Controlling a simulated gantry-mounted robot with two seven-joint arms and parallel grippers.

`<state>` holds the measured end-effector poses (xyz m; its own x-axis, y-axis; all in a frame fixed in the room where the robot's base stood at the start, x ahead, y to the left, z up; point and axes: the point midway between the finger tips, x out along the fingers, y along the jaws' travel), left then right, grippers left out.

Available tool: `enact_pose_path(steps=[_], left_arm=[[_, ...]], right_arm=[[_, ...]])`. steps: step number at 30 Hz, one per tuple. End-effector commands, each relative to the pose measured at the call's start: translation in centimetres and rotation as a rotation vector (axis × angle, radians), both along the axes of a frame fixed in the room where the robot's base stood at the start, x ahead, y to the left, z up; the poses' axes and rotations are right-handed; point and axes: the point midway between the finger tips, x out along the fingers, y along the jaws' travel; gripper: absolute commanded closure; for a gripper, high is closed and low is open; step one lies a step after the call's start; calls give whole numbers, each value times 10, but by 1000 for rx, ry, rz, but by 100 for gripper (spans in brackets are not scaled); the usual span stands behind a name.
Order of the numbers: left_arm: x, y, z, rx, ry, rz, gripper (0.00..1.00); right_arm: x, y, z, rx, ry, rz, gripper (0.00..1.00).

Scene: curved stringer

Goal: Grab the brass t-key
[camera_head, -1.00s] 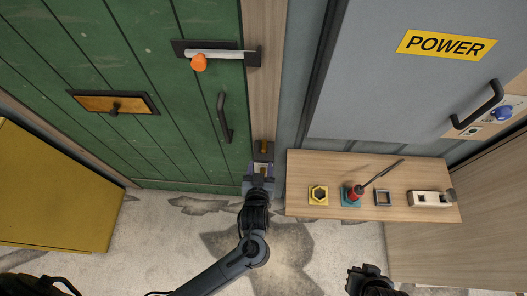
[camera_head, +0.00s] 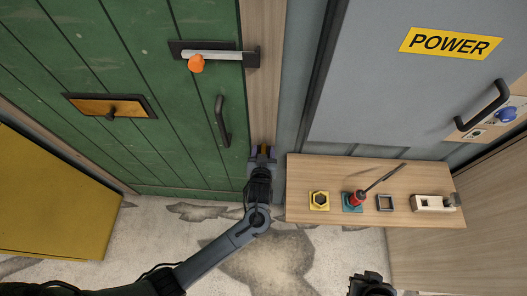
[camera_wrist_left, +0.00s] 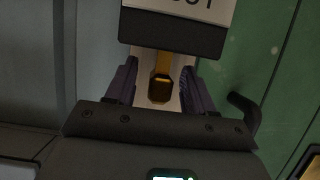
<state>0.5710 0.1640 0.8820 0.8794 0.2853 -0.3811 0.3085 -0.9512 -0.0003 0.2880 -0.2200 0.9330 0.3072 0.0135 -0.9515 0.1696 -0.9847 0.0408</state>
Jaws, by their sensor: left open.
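The brass t-key (camera_wrist_left: 161,88) shows in the left wrist view, hanging below a dark block (camera_wrist_left: 172,34) with a partly cut-off white label. My left gripper (camera_wrist_left: 159,78) is open, with one dark finger on each side of the brass piece and gaps visible between. In the head view my left gripper (camera_head: 262,153) is at the wooden door post, right of the green door, and mostly hides the key. My right gripper (camera_head: 371,284) shows only in part at the bottom edge; its jaws are not clear.
A dark door handle (camera_head: 222,122) is left of my left gripper.

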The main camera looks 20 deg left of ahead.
Motion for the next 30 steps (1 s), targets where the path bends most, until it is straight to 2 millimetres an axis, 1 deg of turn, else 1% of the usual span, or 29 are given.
enact_pose_path(steps=[4,11,14,21,22,30], left_arm=[[8,3,-4,0,0,-1,47],[8,3,-4,0,1,0,47],[8,3,-4,0,1,0,61],[8,3,-4,0,1,0,97],[8,3,-4,0,1,0,100],[8,3,-3,-1,1,0,100]], right_arm=[[0,1,-2,3,0,-2,100],[0,2,-1,9,0,-5,100],[0,3,-1,11,1,-7,100],[0,3,-2,12,1,-8,100],[0,3,-2,12,1,-8,100],[0,2,-1,9,0,-5,100]])
